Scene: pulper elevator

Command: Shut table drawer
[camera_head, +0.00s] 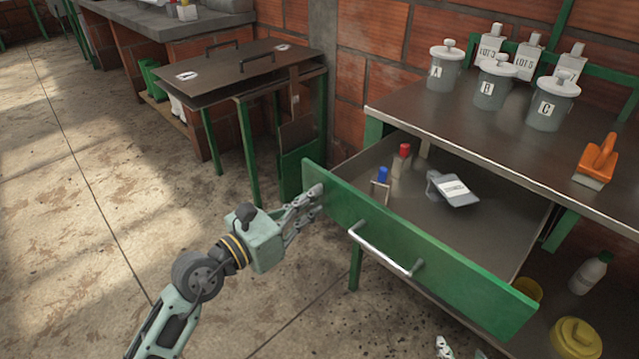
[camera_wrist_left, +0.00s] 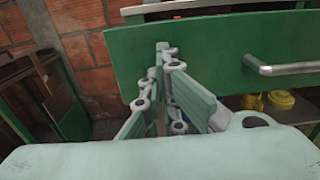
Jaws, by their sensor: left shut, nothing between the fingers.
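The table drawer (camera_head: 420,248) is pulled well out from under the dark-topped table (camera_head: 480,140). It has a green front and a metal bar handle (camera_head: 385,250). The handle also shows at the right of the left wrist view (camera_wrist_left: 285,68). My left gripper (camera_head: 316,193) is shut and empty, its tips at the left end of the green front. In the left wrist view its fingers (camera_wrist_left: 163,50) overlap the front panel; I cannot tell for sure whether they touch it. At the bottom edge of the head view, part of my right gripper (camera_head: 445,347) shows, too little to judge.
Inside the drawer lie a grey scoop-like tool (camera_head: 455,190) and red-capped (camera_head: 403,155) and blue-capped (camera_head: 382,176) items. Lettered canisters (camera_head: 494,85) and an orange-handled tool (camera_head: 597,160) stand on the table. A yellow lidded container (camera_head: 575,338) is below. Floor at left is clear.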

